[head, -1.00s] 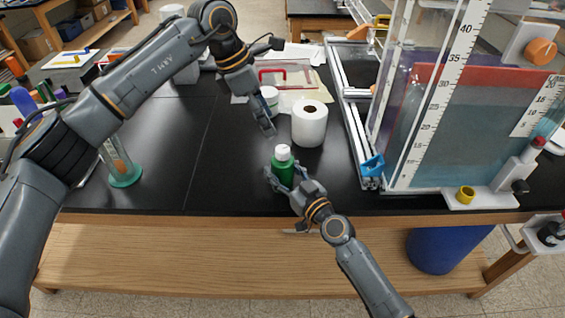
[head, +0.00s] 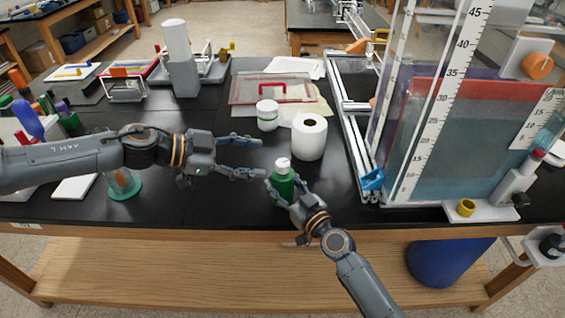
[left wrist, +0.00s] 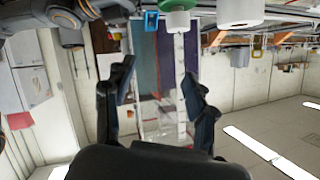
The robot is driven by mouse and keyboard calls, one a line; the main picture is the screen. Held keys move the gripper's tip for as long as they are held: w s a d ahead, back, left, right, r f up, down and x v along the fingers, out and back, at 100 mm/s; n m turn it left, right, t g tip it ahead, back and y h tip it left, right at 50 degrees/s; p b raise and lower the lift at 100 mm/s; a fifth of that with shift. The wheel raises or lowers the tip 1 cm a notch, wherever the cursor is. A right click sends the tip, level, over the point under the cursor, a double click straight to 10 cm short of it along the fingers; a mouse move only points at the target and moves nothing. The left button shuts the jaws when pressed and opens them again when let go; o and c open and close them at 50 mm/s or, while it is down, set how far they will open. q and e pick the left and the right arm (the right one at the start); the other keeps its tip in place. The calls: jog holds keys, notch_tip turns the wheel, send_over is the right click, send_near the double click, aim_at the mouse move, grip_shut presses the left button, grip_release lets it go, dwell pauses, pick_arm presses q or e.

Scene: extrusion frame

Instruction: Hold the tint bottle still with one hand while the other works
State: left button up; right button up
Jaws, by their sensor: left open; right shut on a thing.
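The tint bottle (head: 283,180), green with a white cap, stands upright near the front edge of the black bench. My right gripper (head: 284,190) is shut on its body from the front right. My left gripper (head: 263,158) is open and empty, just up and left of the bottle's cap, fingers pointing right. The left wrist view is upside down. There the spread fingers of my left gripper (left wrist: 158,95) have nothing between them, and a green and white piece that looks like the bottle (left wrist: 180,5) is cut off at the top edge.
A white paper roll (head: 309,138) stands just behind the bottle, with a white jar (head: 267,116) beyond it. A tall scaled tank (head: 450,130) and a metal rail frame (head: 350,130) fill the right.

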aim_at(279, 163)
pick_arm(q)
jog(key=w+d+f+n, duration=0.1)
jog(key=d+f+n, duration=0.1)
jog(key=w+d+f+n+t, duration=0.1)
jog(key=w+d+f+n, duration=0.1)
jog(key=w+d+f+n+y, duration=0.1)
jog(key=w+d+f+n, duration=0.1)
jog(key=shift+w+d+f+t, duration=0.25)
jog(key=shift+d+f+t, duration=0.05)
jog(key=shift+d+f, duration=0.1)
jog(key=shift+c, duration=0.4)
grip_shut()
